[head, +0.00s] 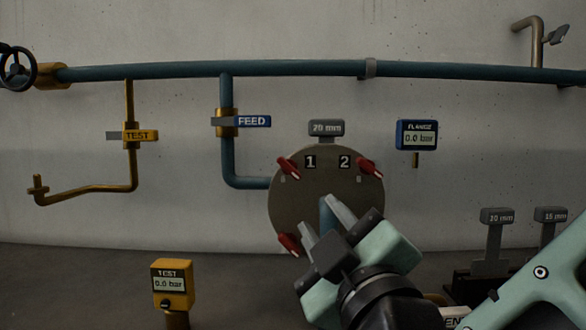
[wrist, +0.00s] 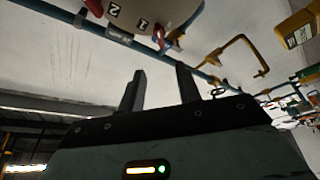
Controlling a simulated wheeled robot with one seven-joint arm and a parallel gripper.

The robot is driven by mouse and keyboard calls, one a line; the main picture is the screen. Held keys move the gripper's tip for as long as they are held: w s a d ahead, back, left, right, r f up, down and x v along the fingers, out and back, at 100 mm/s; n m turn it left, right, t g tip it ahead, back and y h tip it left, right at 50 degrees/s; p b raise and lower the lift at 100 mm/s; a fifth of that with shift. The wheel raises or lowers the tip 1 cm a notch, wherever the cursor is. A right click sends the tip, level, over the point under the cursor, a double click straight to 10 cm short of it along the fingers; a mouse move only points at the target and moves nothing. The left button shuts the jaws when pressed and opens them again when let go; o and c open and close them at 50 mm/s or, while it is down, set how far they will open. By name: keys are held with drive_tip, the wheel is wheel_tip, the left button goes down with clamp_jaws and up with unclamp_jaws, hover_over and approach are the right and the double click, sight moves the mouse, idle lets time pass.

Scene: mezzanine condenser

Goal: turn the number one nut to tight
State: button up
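The round grey flange plate (head: 300,205) carries red nuts with pale pointer marks. The number one nut (head: 288,168) is at its upper left, beside the label 1. It also shows in the wrist view (wrist: 160,38), where the plate appears upside down. The number two nut (head: 369,168) is at the upper right, and another red nut (head: 289,243) is at the lower left. My gripper (head: 325,222) is in front of the lower plate, below and right of the number one nut. Its fingers are apart, with nothing seen between them (wrist: 161,85). My gripper hides the plate's lower right.
A 20 mm sign (head: 326,128) stands above the plate. A blue FLANGE gauge (head: 417,135) reads 0.0 bar, as does a yellow TEST gauge (head: 172,284). Tool holders marked 10 mm (head: 497,216) and 15 mm (head: 550,215) are at right. Blue feed pipe (head: 228,155) runs left of the plate.

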sight(290, 170)
drive_tip(key=p+x, duration=1.2)
drive_tip(key=x, duration=0.4)
drive_tip(key=shift+w+a+r, duration=0.1)
drive_tip(key=shift+w+a, duration=0.05)
clamp_jaws()
